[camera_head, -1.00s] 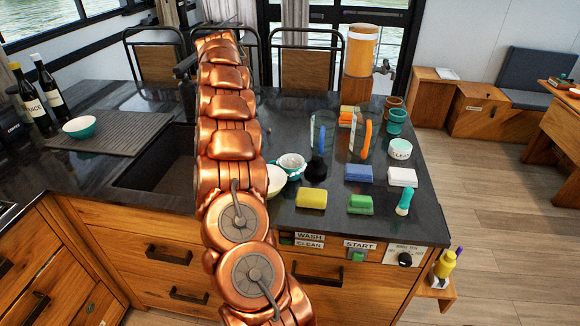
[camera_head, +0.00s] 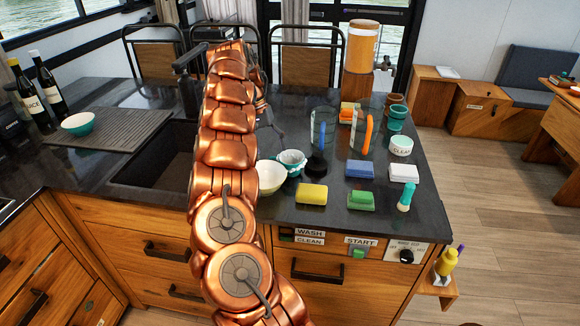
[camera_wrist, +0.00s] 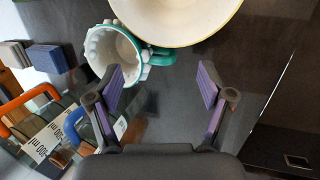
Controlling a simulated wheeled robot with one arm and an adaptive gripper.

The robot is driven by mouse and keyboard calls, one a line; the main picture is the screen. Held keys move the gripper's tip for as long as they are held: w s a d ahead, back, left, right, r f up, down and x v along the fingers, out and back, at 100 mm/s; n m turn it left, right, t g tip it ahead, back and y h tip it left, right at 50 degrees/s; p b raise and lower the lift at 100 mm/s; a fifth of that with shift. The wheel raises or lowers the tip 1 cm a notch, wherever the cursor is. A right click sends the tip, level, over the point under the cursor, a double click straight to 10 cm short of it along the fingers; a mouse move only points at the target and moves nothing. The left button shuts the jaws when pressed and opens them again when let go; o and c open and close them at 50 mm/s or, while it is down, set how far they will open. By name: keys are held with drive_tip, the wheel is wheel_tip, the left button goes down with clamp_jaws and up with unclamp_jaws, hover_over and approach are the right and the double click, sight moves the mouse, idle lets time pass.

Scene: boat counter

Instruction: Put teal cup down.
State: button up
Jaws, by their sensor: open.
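In the head view my gripper is mostly hidden behind my copper arm.
Another teal cup (camera_head: 396,119) stands farther right. The sink (camera_head: 155,165) is left of my arm.

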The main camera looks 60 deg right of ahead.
sight(286, 165)
drive_tip(key=shift+x, duration=0.9)
drive_tip(key=shift+p+x, duration=0.65)
drive_tip(key=shift+x, duration=0.9)
drive_tip(key=shift+s+d, duration=0.1)
drive_tip(key=shift+c, duration=0.4)
clamp_jaws()
